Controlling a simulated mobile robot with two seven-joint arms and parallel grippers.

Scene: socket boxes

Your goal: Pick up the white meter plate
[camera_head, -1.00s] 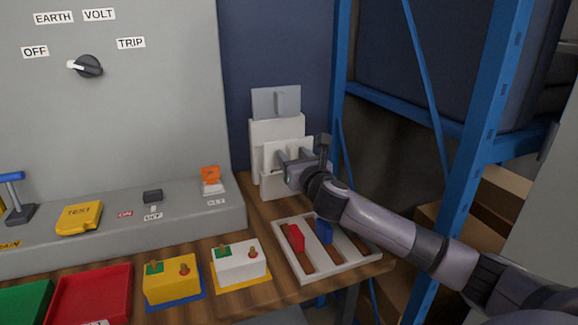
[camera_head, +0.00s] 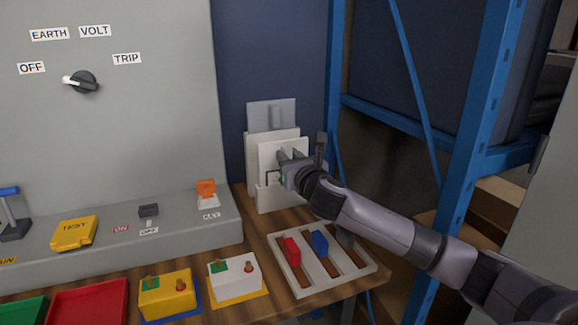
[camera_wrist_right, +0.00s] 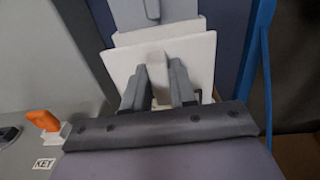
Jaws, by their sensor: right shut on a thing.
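The white meter plate (camera_head: 268,157) stands upright in front of a white holder (camera_head: 251,172) at the back of the bench. It also shows in the right wrist view (camera_wrist_right: 199,60). My right gripper (camera_head: 282,157) is shut on the plate's light handle (camera_wrist_right: 158,76), with one finger on each side of it. The right fingers (camera_wrist_right: 161,84) hide part of the plate's lower half. A grey plate (camera_head: 262,113) with its own handle stands behind the white one. My left gripper is not in view.
A tray (camera_head: 361,271) with a red and a blue handle lies in front of my right arm. White (camera_head: 236,279) and yellow (camera_head: 165,296) boxes stand left of it. A grey panel (camera_head: 120,120) is at left, and blue rack posts (camera_head: 333,80) are at right.

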